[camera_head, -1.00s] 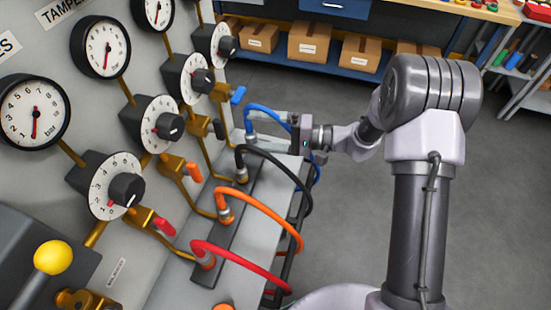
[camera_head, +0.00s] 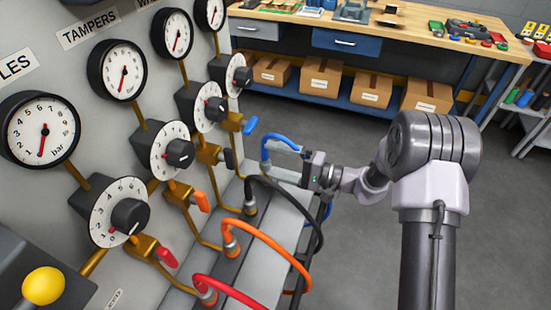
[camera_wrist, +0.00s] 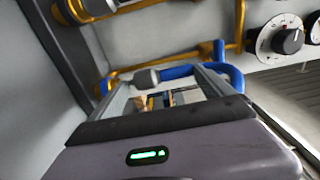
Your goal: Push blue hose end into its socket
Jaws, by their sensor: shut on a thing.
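The blue hose (camera_head: 283,139) arches up at the far end of the row of hoses in the head view. Its grey metal end (camera_head: 266,167) points down at the dark socket strip (camera_head: 238,232). My gripper (camera_head: 272,174) reaches in from the right and is shut on the blue hose end. In the wrist view, the grey end (camera_wrist: 146,78) and the blue hose (camera_wrist: 228,76) lie across my fingertips (camera_wrist: 172,88). The blue socket is hidden, and I cannot tell how deep the end sits.
The panel with gauges and dials (camera_head: 180,153) stands left. A blue valve lever (camera_head: 250,126) is close behind the hose. Open floor lies right.

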